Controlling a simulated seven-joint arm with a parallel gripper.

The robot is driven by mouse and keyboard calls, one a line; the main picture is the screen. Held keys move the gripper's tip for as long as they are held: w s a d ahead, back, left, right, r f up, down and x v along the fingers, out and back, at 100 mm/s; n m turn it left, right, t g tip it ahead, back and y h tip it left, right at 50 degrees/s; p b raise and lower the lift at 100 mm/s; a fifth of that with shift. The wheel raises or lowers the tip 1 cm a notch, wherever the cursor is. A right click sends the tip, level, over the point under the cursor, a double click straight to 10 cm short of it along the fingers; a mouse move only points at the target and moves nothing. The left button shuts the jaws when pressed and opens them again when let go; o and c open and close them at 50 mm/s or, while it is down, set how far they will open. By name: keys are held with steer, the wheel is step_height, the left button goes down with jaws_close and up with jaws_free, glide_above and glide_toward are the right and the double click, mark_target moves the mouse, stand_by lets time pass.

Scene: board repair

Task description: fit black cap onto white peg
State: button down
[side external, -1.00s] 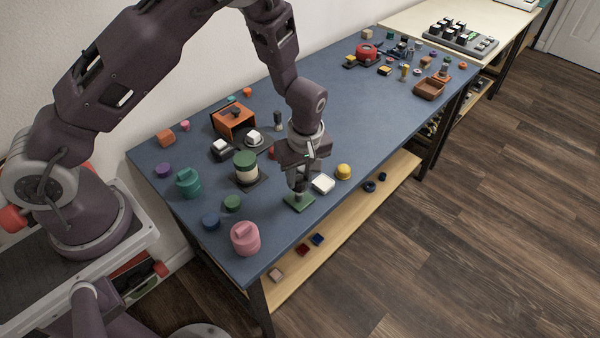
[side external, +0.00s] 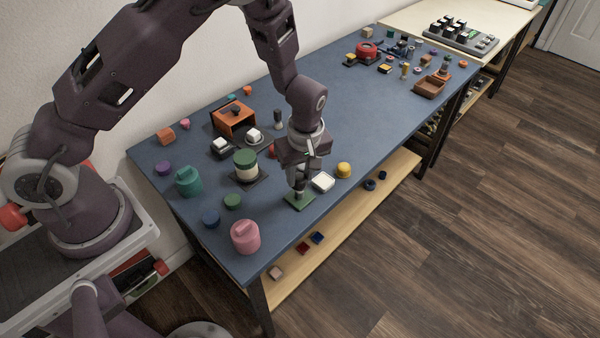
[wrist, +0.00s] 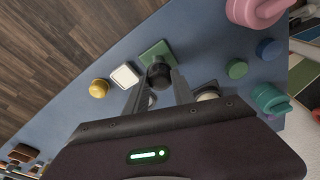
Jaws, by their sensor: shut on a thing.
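My gripper (side external: 298,190) points down over a small green base plate (side external: 306,204) near the front edge of the blue table. In the wrist view, the black cap (wrist: 160,75) is between my two fingertips, and my gripper is shut on it. The green plate (wrist: 152,49) shows just beyond the cap there. The cap is low over the plate in the side view. The white peg cannot be made out; the cap and fingers cover where it could stand. Whether the cap touches a peg cannot be told.
A white square dish (side external: 322,182) and a yellow dome (side external: 343,170) stand close right of my gripper. A green-topped white jar (side external: 246,167) is to the left, with a pink jar (side external: 245,237) at the front left. The table's middle right is clear.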

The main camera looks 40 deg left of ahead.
mark_target(301, 178)
steer(key=shift+f, duration=0.1)
steer(key=shift+f, duration=1.1)
steer(key=shift+f, duration=0.55)
stand_by(0.5)
steer(key=c, duration=1.3)
jaws_free()
steer(key=shift+c, duration=0.2)
step_height(301, 178, up, 11)
steer(key=d, duration=0.1)
steer(key=shift+s+d, duration=0.3)
steer(key=shift+f, duration=0.1)
